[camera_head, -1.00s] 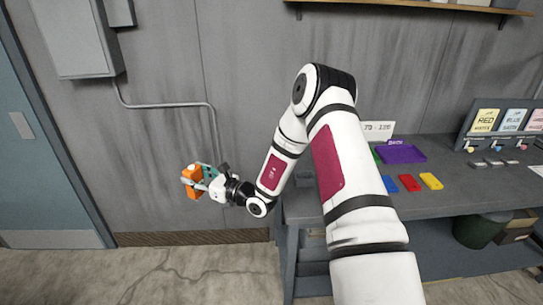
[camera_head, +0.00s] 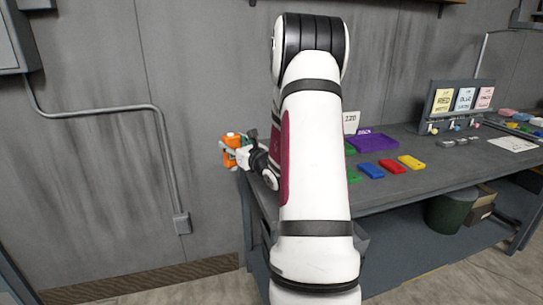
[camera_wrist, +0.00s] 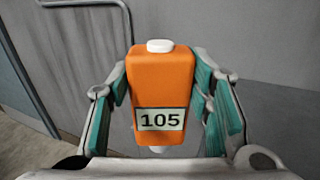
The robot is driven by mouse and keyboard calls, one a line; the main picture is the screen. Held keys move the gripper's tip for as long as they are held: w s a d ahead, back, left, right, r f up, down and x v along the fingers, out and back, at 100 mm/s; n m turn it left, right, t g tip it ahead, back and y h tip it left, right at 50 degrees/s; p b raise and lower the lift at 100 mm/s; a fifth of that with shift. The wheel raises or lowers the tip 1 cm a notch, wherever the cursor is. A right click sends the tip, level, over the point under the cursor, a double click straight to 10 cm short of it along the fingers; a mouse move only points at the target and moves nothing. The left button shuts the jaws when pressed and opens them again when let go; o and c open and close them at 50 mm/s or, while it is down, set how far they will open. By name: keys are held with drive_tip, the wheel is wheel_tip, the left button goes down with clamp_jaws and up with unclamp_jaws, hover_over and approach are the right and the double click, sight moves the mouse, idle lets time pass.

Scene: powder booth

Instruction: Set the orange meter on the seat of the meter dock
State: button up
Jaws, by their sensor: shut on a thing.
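The orange meter (camera_wrist: 162,85) is held between the teal pads of my gripper (camera_wrist: 162,100) in the wrist view. It has a white cap on one end and a label reading 105. In the head view my gripper (camera_head: 230,152) is shut on the orange meter (camera_head: 231,140), in the air just left of the bench's left end. I cannot make out the meter dock in either current view; my arm covers part of the bench.
The grey bench (camera_head: 440,160) carries a purple tray (camera_head: 376,142), blue (camera_head: 371,171), red (camera_head: 392,167) and yellow (camera_head: 411,162) blocks, and a card stand (camera_head: 455,105). A dark green bin (camera_head: 450,212) is below. A conduit (camera_head: 160,140) runs along the wall.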

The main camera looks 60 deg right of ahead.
drive_tip(key=s+d+f+m+g+h+b, duration=0.2)
drive_tip(key=s+d+m+g+h+b, duration=0.1)
drive_tip(key=s+d+b, duration=0.4)
drive_tip(key=shift+s+d+f+m+h, duration=0.45)
drive_tip(key=shift+s+d+h, duration=1.1)
drive_tip(key=shift+s, duration=1.05)
drive_tip(key=shift+d+f+y+b, duration=0.1)
drive_tip(key=shift+y+b, duration=0.15)
drive_tip(key=shift+b, duration=0.3)
drive_tip(key=shift+f+b, duration=1.3)
drive_tip(key=shift+b, duration=0.4)
drive_tip(key=o, duration=1.3)
drive_tip(key=shift+o, duration=0.2)
drive_tip(key=shift+s, duration=0.1)
drive_tip(key=v, duration=1.2)
